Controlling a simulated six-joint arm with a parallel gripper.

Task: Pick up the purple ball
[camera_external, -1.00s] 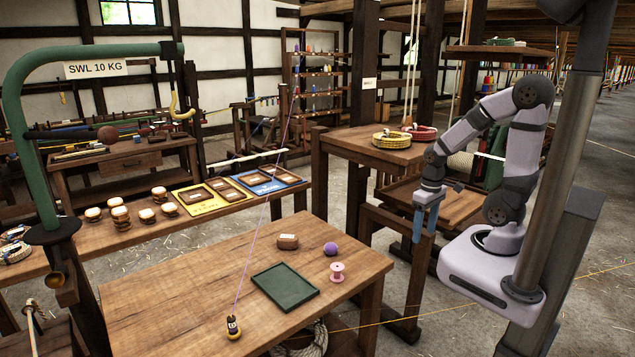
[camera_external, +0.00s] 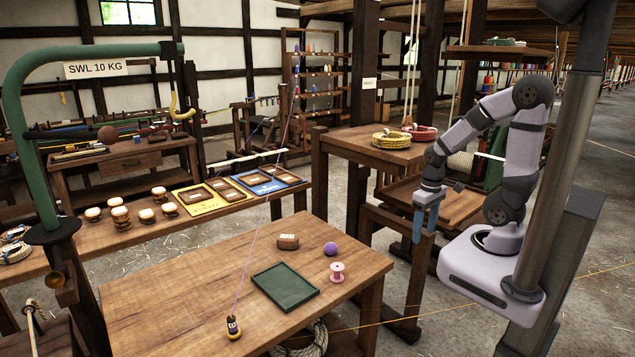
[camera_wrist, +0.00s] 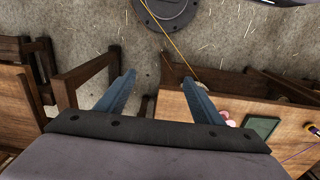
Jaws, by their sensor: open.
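The purple ball (camera_external: 330,248) sits on the wooden table (camera_external: 190,290), near its right end in the external view. It lies behind a pink spool (camera_external: 337,272) and to the right of a small brown block (camera_external: 288,241). My gripper (camera_external: 424,226) hangs to the right of the table, pointing down, apart from the ball. In the wrist view my gripper (camera_wrist: 158,85) shows two blue fingers spread wide with nothing between them. I cannot make out the ball in the wrist view.
A green tray (camera_external: 285,287) lies in front of the ball. A weight (camera_external: 233,327) on a purple line stands near the table's front. A stand with rope coils (camera_external: 392,139) rises behind my gripper. The table's left part is bare.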

